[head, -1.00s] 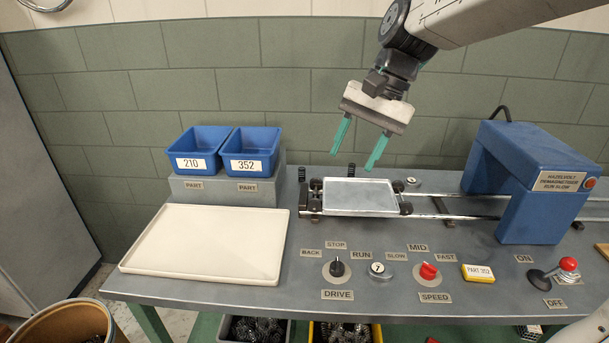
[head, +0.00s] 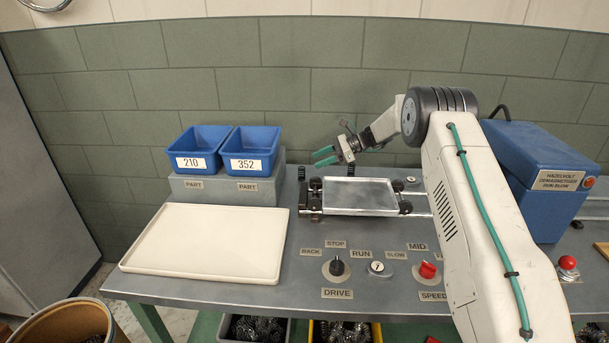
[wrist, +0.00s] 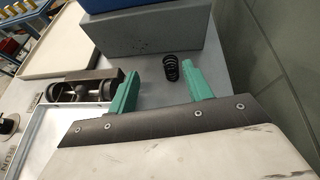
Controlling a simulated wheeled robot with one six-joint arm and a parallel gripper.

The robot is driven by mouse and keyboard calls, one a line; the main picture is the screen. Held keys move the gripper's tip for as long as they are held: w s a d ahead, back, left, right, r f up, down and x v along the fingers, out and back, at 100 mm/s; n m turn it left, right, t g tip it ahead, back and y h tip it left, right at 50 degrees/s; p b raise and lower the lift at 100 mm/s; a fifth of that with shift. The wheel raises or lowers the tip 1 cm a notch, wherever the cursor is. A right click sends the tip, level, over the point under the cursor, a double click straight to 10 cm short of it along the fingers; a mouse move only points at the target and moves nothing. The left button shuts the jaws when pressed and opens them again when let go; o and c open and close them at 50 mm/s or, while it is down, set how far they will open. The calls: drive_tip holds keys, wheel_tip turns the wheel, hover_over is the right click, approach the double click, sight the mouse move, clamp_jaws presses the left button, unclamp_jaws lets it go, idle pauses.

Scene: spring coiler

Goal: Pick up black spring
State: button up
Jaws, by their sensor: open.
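A black coil spring (head: 301,173) stands upright on the bench behind the carriage, just right of the grey block. In the wrist view the black spring (wrist: 171,67) shows beyond my fingertips, in the gap between them and closer to the right one. My gripper (head: 323,157) has two green fingers, spread apart and empty. It points left in the head view, above and right of the spring and apart from it. A second dark spring stood farther right earlier; my gripper now covers that area.
The tray carriage (head: 360,193) sits on rails in front of my gripper. The grey block (head: 228,190) bears two blue bins (head: 250,166). A cream tray (head: 205,275) lies front left. The blue demagnetiser (head: 540,165) is at right, and the green wall (head: 300,100) is close behind.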

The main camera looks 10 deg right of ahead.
sight(304, 168)
drive_tip(key=shift+w+d+f+m, duration=0.15)
drive_tip(key=shift+w+f, duration=0.1)
drive_tip(key=shift+f, duration=0.3)
drive_tip(key=shift+w+f+m, duration=0.15)
drive_tip(key=shift+w+f, duration=0.1)
drive_tip(key=shift+f, duration=0.25)
drive_tip(key=shift+y, duration=0.3)
drive_tip(key=x, duration=0.7)
drive_tip(key=shift+w+a+f, duration=0.15)
drive_tip(key=shift+w+a, duration=0.1)
drive_tip(key=c, duration=1.1)
